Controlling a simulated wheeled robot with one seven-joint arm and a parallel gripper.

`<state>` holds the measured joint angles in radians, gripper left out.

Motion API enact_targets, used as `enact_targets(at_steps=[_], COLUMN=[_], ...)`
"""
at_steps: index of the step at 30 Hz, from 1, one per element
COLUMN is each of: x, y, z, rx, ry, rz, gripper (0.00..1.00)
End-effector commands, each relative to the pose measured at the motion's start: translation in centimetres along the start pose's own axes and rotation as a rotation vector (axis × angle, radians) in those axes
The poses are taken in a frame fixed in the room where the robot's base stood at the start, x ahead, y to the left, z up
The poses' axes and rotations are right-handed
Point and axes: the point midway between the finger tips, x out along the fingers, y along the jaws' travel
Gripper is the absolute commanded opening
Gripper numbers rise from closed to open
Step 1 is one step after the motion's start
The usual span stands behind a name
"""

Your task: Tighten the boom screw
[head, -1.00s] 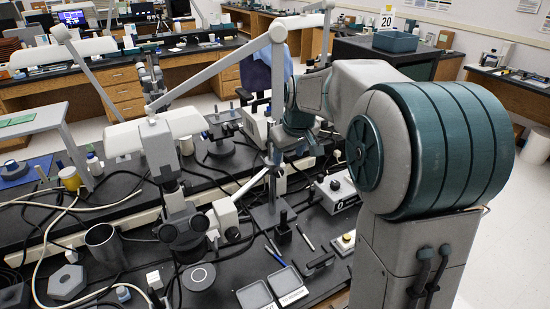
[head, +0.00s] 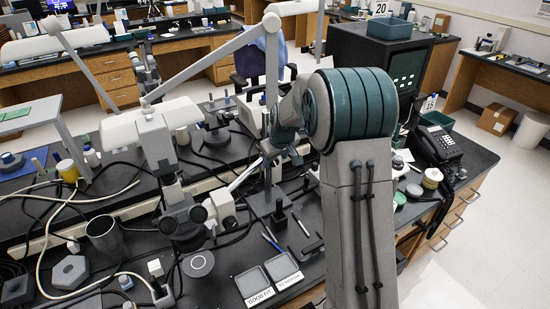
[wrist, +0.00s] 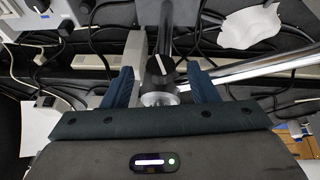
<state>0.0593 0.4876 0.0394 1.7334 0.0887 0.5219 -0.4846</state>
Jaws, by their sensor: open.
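The boom screw looks like a black knob (wrist: 160,70) with a white line across its face, in the middle of the wrist view. The line is tilted. A shiny metal collar shows just below it. My gripper (wrist: 159,78) is open, with one blue finger on each side of the knob and visible gaps between. Whether the fingertips reach as deep as the knob, I cannot tell. A silver boom bar (wrist: 262,67) runs off to the right.
A stereo microscope (head: 187,216) stands left of the boom stand's base (head: 271,204). Two labelled trays (head: 283,267) and pens lie in front. A telephone (head: 436,147) is at the right. Cables run behind the knob in the wrist view.

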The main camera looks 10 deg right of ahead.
Motion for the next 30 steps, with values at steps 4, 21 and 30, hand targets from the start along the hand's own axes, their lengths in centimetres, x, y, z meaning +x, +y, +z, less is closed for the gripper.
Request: enact_targets(at_steps=[4, 21, 30], x=[1.04, 1.35, 1.43], y=[-0.01, 0.01, 0.13], z=[0.00, 0.03, 0.12], rx=[0.000, 0.001, 0.015], ry=[0.000, 0.000, 0.001], rz=[0.000, 0.000, -0.029], gripper=[0.53, 0.08, 0.09])
